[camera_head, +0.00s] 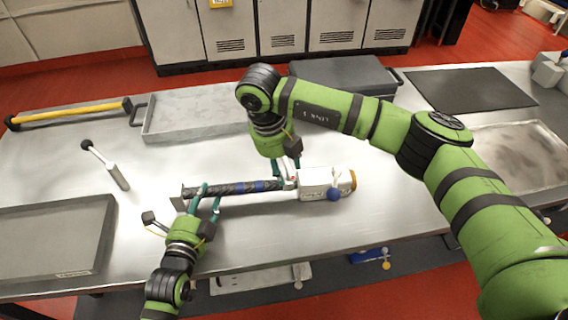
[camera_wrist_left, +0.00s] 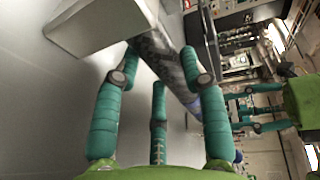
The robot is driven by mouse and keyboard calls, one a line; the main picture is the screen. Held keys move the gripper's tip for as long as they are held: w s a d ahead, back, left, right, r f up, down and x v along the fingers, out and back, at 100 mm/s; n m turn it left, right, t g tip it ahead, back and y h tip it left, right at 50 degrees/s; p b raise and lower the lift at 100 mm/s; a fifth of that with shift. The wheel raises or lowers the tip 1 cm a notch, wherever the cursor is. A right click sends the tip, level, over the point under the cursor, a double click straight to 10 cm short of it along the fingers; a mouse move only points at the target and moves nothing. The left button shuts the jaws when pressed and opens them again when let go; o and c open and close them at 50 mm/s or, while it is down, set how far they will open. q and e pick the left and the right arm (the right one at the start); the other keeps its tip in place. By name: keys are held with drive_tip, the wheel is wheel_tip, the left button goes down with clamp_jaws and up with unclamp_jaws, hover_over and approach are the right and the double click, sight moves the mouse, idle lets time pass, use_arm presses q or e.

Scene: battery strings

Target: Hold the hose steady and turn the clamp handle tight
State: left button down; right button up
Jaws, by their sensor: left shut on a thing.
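The dark, ribbed hose (camera_head: 232,189) with blue bands lies across the middle of the bench, its left end at a small grey bracket (camera_head: 178,197). My left gripper (camera_head: 206,194) is shut on the hose near its left end; the hose also runs between its teal fingers in the left wrist view (camera_wrist_left: 157,48). The hose's right end meets a white fitting (camera_head: 313,181) with a tan end and a blue ball knob (camera_head: 334,195). My right gripper (camera_head: 289,175) is at this joint, by a small red part. I cannot make out the clamp handle, or whether the right fingers touch anything.
A grey tray (camera_head: 104,239) lies at front left and another (camera_head: 146,127) behind. A yellow bar (camera_head: 70,113), a black-knobbed lever (camera_head: 108,166) and a dark case (camera_head: 345,76) stand around. A black mat (camera_head: 470,90) is at back right.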

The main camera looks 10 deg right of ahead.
drive_tip(key=shift+d, duration=0.1)
use_arm(q)
drive_tip(key=c, duration=0.6)
unclamp_jaws()
use_arm(e)
wheel_tip(320, 180, up, 12)
drive_tip(key=a, duration=0.2)
drive_tip(key=shift+s+a, duration=0.2)
drive_tip(key=shift+f, duration=0.1)
